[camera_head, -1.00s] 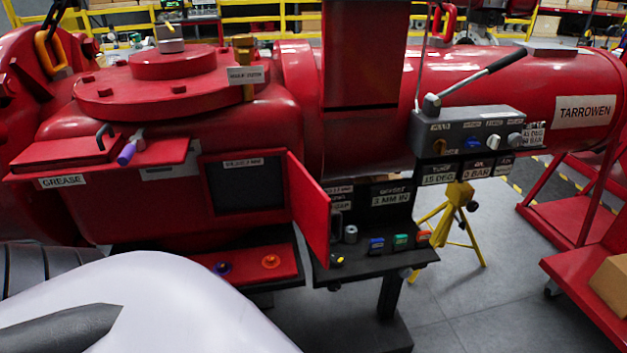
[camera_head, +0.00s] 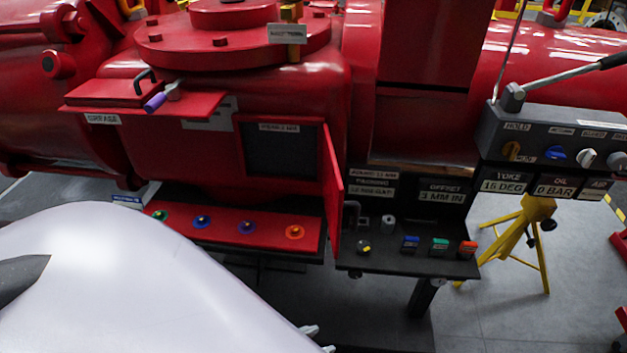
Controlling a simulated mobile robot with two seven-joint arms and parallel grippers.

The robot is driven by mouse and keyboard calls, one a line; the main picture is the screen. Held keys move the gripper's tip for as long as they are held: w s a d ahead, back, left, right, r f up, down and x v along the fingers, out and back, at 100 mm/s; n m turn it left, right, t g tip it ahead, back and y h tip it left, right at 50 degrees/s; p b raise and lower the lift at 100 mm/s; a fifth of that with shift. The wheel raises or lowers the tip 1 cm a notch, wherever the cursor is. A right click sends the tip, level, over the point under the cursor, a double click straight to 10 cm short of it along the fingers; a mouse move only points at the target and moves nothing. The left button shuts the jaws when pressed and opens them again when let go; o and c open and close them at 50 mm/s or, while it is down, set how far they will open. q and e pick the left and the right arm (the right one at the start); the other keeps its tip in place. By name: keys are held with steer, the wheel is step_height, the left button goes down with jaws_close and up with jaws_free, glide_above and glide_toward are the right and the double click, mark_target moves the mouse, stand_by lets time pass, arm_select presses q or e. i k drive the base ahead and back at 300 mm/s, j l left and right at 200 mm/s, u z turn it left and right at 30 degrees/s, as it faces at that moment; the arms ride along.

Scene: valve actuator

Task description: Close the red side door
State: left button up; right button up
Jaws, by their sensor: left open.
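The red side door (camera_head: 333,190) stands open, swung outward from the right edge of a dark square opening (camera_head: 283,150) in the red valve body. I see it nearly edge-on, so little of its face shows. My left gripper (camera_head: 319,338) shows only as two pale fingertips beyond my white arm at the bottom, below and left of the door and apart from it. It is open, with nothing visible between the tips. My right gripper is not in view.
A red shelf (camera_head: 255,228) with several coloured knobs lies below the opening. A black shelf (camera_head: 405,258) with small coloured blocks sits right of the door. A grey control box (camera_head: 560,140) with a lever is at right, above a yellow stand (camera_head: 525,235). Floor shows below.

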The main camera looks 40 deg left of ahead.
mark_target(332, 189)
steer(key=i+l+u, duration=0.15)
steer(key=u, duration=0.35)
steer(key=i+l+u, duration=0.15)
steer(key=u, duration=0.35)
steer(key=i+l+u, duration=0.15)
steer(key=u, duration=0.2)
steer(key=i+l+u, duration=0.1)
steer(key=l+u, duration=0.55)
steer(key=i+j+z, duration=0.1)
steer(key=z, duration=0.2)
steer(key=j, duration=0.1)
